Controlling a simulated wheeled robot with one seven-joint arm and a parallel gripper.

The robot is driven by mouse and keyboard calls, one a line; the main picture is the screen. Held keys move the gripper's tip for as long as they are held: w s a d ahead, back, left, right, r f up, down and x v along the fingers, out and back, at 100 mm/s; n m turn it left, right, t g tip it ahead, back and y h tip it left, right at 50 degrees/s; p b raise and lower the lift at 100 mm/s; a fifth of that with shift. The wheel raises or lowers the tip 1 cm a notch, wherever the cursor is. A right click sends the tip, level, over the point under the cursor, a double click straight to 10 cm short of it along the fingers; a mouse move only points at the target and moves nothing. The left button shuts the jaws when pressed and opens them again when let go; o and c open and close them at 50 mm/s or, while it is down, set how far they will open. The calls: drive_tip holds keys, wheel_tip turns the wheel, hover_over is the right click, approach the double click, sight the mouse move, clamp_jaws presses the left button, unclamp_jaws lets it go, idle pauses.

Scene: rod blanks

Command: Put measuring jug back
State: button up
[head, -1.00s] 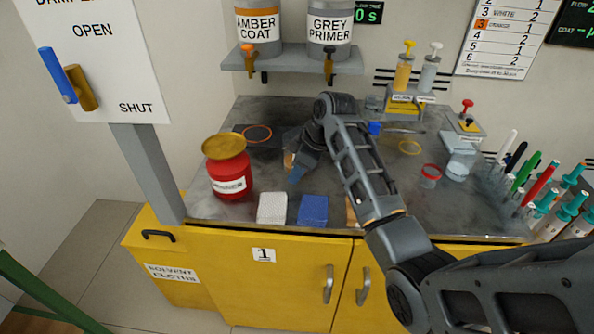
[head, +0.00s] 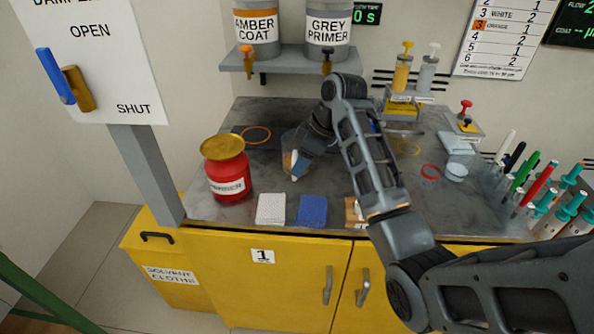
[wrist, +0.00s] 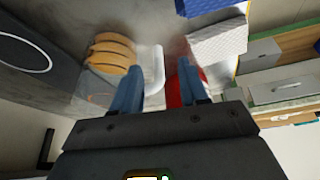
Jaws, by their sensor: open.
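The measuring jug (head: 288,158) is a clear vessel with amber contents and a pale handle. It stands on the grey bench, right of the red jar, partly hidden behind my gripper. In the wrist view its amber part (wrist: 110,52) is at upper left and its white handle (wrist: 156,72) stands in the gap ahead of my fingers. My gripper (head: 298,160) is at the handle side of the jug. Its two blue-grey fingers (wrist: 158,88) are apart, one on each side of the handle's line. I cannot tell whether they touch it.
An orange ring (head: 256,134) marks the bench behind the jug at left. A red jar (head: 227,172) with a brass lid stands left. White (head: 271,208) and blue (head: 312,209) cloths lie at the front edge. Red (head: 430,172) and yellow (head: 408,147) rings lie right of my arm.

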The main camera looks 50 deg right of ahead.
drive_tip(key=p+v, duration=0.1)
drive_tip(key=v, duration=0.6)
drive_tip(key=shift+r, duration=0.3)
drive_tip(key=shift+s+f, duration=0.1)
drive_tip(key=shift+s, duration=0.05)
